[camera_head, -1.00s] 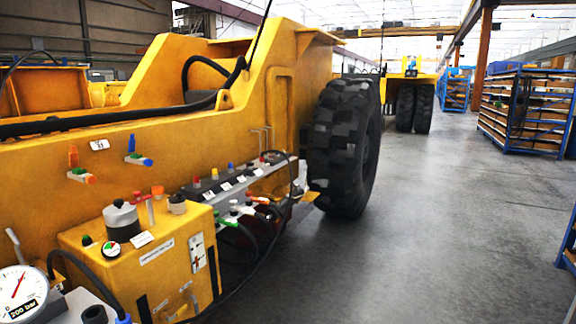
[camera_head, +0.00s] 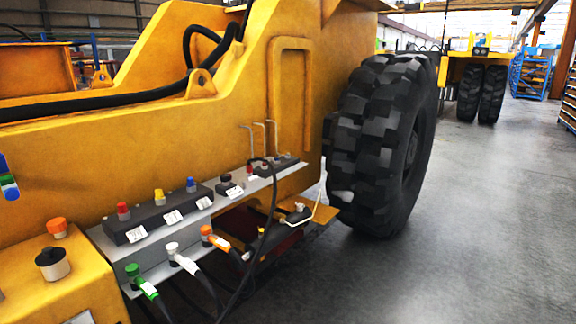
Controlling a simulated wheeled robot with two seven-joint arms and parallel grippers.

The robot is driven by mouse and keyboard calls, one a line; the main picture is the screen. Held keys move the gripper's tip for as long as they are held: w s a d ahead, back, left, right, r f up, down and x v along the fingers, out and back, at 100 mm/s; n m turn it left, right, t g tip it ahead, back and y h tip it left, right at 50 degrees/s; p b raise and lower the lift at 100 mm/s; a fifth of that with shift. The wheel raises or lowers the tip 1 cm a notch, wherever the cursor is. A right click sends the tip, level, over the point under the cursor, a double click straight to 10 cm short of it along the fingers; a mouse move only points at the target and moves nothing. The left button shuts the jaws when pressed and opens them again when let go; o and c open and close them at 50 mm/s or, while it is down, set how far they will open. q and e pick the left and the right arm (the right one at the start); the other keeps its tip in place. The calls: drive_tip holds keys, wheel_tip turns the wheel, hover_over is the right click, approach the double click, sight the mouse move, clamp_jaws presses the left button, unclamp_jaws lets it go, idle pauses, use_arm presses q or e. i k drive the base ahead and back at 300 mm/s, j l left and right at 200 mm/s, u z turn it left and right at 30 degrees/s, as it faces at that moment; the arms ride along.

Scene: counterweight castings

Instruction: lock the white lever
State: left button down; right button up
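A white-capped fitting with a white lever-like piece (camera_head: 183,262) sits on the front face of a grey shelf (camera_head: 150,268) on the yellow machine. It points down and to the right, and a dark hose runs from its lower end. A green fitting (camera_head: 140,280) is to its left and an orange one (camera_head: 213,239) to its right. I cannot tell whether the white piece is locked. Neither of my grippers is in view.
A black block with red, yellow and blue caps (camera_head: 158,214) lies on the shelf above the fittings. A yellow box (camera_head: 65,285) stands at lower left. A large black tyre (camera_head: 382,145) is right of the shelf. Grey floor (camera_head: 470,240) is clear at right.

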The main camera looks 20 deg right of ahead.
sight(251, 179)
drive_tip(key=i+z, duration=0.35)
drive_tip(key=i, duration=1.3)
